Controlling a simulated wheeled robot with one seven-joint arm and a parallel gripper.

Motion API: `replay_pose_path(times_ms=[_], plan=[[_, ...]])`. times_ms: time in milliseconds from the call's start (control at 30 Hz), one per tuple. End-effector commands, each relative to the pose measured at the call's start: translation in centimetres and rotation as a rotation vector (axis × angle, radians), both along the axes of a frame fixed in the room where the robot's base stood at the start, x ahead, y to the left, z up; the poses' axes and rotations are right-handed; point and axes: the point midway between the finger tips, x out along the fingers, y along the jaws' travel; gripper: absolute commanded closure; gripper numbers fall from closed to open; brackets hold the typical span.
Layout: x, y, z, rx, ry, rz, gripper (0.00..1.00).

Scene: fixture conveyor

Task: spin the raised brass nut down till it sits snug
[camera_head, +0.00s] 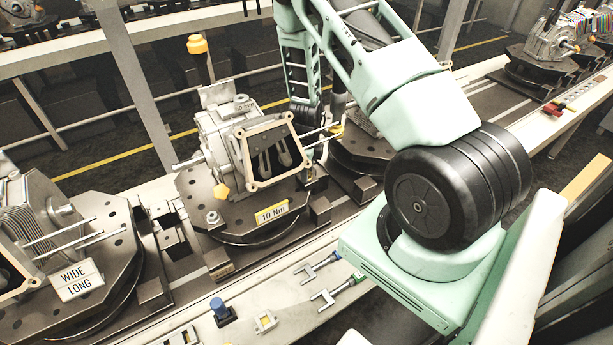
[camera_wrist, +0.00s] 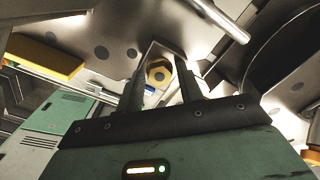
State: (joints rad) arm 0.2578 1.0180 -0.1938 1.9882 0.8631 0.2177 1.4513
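In the wrist view, a brass hex nut (camera_wrist: 158,72) with a dark centre shows between and beyond the two dark fingers of my gripper (camera_wrist: 164,62). The fingers stand apart, with a gap visible on each side of the nut. In the head view, a casting with a square frame (camera_head: 250,180) stands on the central fixture plate. A yellow hex piece (camera_head: 221,192) is at its lower left, and another brass-coloured piece (camera_head: 337,129) is at its right. I cannot tell which matches the wrist view. My fingertips are hidden in the head view behind the casting.
A "10 Nm" label (camera_head: 272,213) marks the central fixture. A "WIDE LONG" plate (camera_head: 77,280) stands on the left fixture. Tools (camera_head: 338,293) and a blue-topped part (camera_head: 220,309) lie on the front ledge. A yellow-capped post (camera_head: 198,46) rises behind.

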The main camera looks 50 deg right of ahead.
Motion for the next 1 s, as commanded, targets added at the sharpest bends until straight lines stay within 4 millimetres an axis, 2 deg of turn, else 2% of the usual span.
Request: replay_pose_path(times_ms=[100, 333, 433, 600, 667, 1000], plan=[[-0.03, 0.01, -0.01, 0.0, 0.0, 0.047, 0.63], [-0.05, 0.02, 0.09, 0.0, 0.001, 0.035, 0.63], [-0.05, 0.03, 0.36, 0.0, 0.002, -0.079, 0.63], [-0.1, 0.05, 0.49, 0.001, 0.004, -0.39, 0.63], [-0.05, 0.02, 0.37, 0.0, 0.002, -0.452, 0.63], [-0.03, 0.0, 0.04, 0.001, 0.001, -0.484, 0.63]])
